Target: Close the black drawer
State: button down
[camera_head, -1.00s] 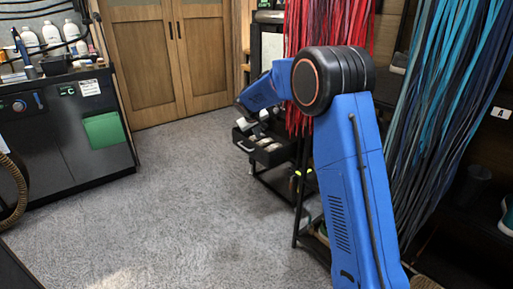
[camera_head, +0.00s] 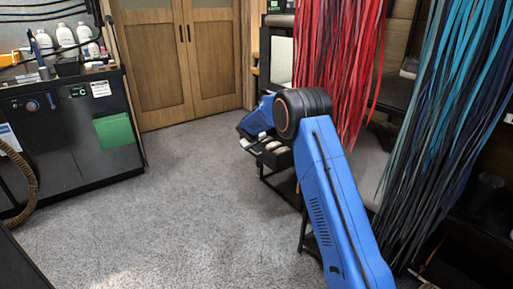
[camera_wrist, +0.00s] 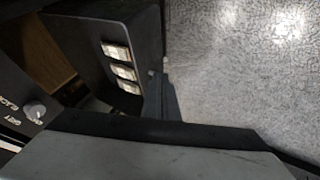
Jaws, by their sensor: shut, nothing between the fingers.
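The black drawer (camera_head: 272,158) stands out, open, from a low dark unit right of centre in the head view. Pale blocks lie in it, and my arm partly covers it. In the wrist view a black drawer (camera_wrist: 90,30) shows at upper left, with three pale blocks in a row. My gripper (camera_wrist: 158,80) is shut and empty; its dark fingers point up beside the drawer's right edge. I cannot tell if they touch it. In the head view the gripper is mostly hidden by my blue arm.
Red strips (camera_head: 335,60) and blue strips (camera_head: 440,110) hang close to my arm on the right. A black cabinet (camera_head: 70,140) with bottles on top stands at left. Wooden doors (camera_head: 185,60) are at the back. The grey carpet (camera_head: 170,220) between is clear.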

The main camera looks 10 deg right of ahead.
aim_at(266, 152)
jog(key=w+d+f, duration=0.2)
jog(key=w+d, duration=0.1)
jog(key=d, duration=0.1)
jog(key=shift+w+d+f, duration=0.25)
jog(key=shift+f, duration=0.1)
jog(key=shift+w+d, duration=0.1)
